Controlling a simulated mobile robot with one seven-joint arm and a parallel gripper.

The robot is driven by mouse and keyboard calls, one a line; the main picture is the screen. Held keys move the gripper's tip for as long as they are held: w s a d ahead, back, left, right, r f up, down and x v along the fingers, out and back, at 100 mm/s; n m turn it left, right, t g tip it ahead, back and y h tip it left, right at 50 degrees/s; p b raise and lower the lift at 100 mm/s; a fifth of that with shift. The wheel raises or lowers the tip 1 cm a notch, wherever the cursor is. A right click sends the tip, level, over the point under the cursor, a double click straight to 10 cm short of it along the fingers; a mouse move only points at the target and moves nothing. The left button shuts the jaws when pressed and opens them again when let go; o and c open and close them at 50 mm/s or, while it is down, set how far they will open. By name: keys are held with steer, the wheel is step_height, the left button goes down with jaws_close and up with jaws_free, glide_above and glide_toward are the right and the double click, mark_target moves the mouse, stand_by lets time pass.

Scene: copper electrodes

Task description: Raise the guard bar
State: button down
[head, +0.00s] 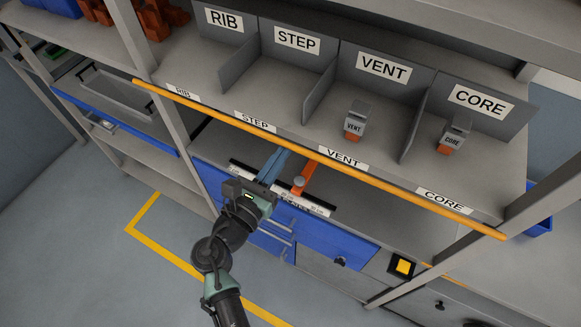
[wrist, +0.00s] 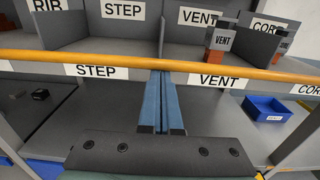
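The guard bar (head: 330,163) is a long yellow-orange rail running across the front of the labelled shelf, just below the STEP and VENT bays. It also crosses the whole wrist view (wrist: 110,58). My gripper (head: 282,154) has two blue fingers that lie side by side with only a thin line between them. In the wrist view my gripper (wrist: 166,76) points at the bar's lower edge, between the STEP and VENT front labels. The fingertips are at or just under the bar; I cannot tell whether they touch it. Nothing shows between the fingers.
Behind the bar, a VENT block (head: 355,122) and a CORE block (head: 454,133) stand in their bays. Below, an orange-handled tool (head: 304,176) lies near a white-labelled strip. A yellow button (head: 403,266) sits at lower right. A blue bin (wrist: 268,108) stands on the lower shelf.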

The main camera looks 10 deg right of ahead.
steer(key=p+v, duration=0.1)
steer(key=v, duration=0.6)
steer(key=shift+f+p, duration=0.3)
steer(key=shift+f, duration=0.15)
steer(key=shift+s+a, duration=0.1)
stand_by(0.3)
